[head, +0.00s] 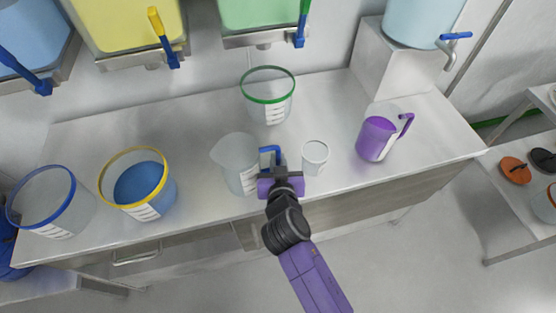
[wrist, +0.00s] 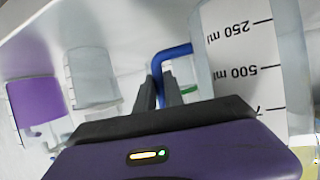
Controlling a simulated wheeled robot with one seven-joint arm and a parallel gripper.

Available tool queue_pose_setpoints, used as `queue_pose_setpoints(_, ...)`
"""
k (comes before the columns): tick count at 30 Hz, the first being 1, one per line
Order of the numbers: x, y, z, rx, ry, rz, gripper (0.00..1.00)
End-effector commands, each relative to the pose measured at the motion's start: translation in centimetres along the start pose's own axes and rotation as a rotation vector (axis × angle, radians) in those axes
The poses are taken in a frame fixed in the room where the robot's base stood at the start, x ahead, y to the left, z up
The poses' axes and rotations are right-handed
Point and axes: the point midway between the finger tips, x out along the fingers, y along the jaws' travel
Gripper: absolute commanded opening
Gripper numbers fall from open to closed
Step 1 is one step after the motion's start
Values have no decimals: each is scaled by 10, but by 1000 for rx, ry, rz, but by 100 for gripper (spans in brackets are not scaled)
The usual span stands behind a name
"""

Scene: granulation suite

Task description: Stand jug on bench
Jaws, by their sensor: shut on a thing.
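A clear jug (head: 236,166) with a blue handle is over the front part of the steel bench (head: 205,122), near its middle. It looks empty and about upright. My gripper (head: 277,172) is to its right, shut on the blue handle. In the wrist view the jug's graduated wall (wrist: 240,60) fills the right side, upside down, and the blue handle (wrist: 172,54) runs down between the fingers (wrist: 160,92). I cannot tell whether the jug's base touches the bench.
A small clear beaker (head: 315,157) stands just right of my gripper. A jug with purple contents (head: 374,142) stands farther right. A green-rimmed bucket (head: 268,100) is behind, a yellow-rimmed bucket (head: 148,190) and a blue-rimmed bucket (head: 65,210) left. Tanks with taps hang above the back.

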Motion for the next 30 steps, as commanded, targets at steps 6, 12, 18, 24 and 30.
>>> queue_pose_setpoints(6, 0, 0, 0, 1, 1, 0, 0)
queue_pose_setpoints(12, 1, 0, 2, 0, 0, 0, 29)
queue_pose_setpoints(18, 1, 0, 2, 0, 0, 0, 35)
queue_pose_setpoints(24, 0, 0, 0, 0, 0, 0, 35)
queue_pose_setpoints(30, -19, -1, 1, 1, 0, -2, 35)
